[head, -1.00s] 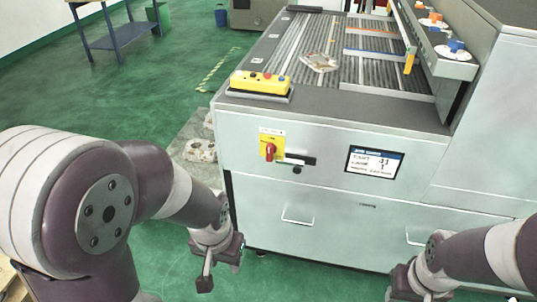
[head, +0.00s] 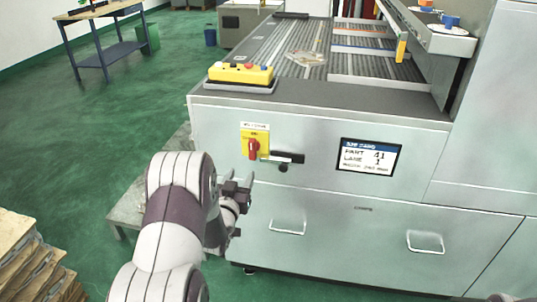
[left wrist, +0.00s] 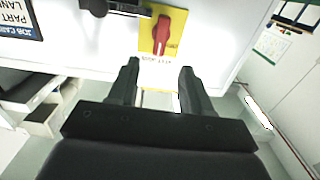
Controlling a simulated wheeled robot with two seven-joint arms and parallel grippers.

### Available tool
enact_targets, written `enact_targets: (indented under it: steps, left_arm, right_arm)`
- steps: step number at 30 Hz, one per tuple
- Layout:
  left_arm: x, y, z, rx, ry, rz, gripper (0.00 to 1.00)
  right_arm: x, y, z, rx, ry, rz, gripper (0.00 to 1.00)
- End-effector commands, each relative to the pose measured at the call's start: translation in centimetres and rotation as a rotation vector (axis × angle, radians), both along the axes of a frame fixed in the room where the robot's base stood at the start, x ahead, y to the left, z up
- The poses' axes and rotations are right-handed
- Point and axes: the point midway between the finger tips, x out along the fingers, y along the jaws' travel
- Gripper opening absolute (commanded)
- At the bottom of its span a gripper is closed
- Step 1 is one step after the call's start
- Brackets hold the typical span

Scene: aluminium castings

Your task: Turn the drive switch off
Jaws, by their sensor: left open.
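The drive switch (head: 253,149) is a red rotary handle on a yellow plate, on the front of the grey machine at the left. Its handle looks roughly upright. In the left wrist view the red handle (left wrist: 161,36) appears upside down, just beyond my fingertips. My left gripper (head: 243,183) is open and empty, below and slightly left of the switch, apart from it. In the left wrist view its two dark fingers (left wrist: 160,72) stand spread, with the gap lined up under the yellow plate. My right gripper is out of view.
A black latch handle (head: 284,158) sits right beside the switch. A display screen (head: 369,156) is further right, with drawer handles (head: 288,227) below. A yellow button box (head: 241,73) is on the machine's top edge. Stacked boards (head: 30,262) stand at lower left.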

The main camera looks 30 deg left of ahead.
Motion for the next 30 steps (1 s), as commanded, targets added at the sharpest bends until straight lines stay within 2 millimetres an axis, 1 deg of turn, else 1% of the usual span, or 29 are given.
enact_targets:
  steps: [2,5,9,12,15,18,21,29,30]
  left_arm:
    - [0.8,0.1,0.4,0.004,-0.02,-0.002,0.49]
    - [2.7,0.6,0.4,0.002,-0.019,-0.003,0.49]
    - [6.5,1.5,0.4,0.002,-0.019,-0.002,0.49]
    - [8.8,2.0,0.4,0.002,-0.018,-0.002,0.49]
    - [10.5,2.4,0.4,0.002,-0.017,-0.002,0.49]
    - [11.6,2.7,0.4,0.002,-0.016,-0.002,0.49]
    - [12.1,2.8,0.4,0.002,-0.016,-0.002,0.49]
    - [12.2,2.8,0.4,0.001,-0.015,-0.001,0.49]
    - [12.2,2.8,0.4,0.002,-0.015,-0.001,0.39]
  right_arm:
    - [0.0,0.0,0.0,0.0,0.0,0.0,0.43]
    - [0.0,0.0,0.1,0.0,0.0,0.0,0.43]
    - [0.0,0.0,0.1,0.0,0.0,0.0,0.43]
    - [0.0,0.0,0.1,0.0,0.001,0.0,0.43]
    - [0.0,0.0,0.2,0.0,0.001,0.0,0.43]
    - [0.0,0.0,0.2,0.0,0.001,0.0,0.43]
    - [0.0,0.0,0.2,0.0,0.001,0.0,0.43]
    - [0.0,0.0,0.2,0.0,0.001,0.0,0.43]
    - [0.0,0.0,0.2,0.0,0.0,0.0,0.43]
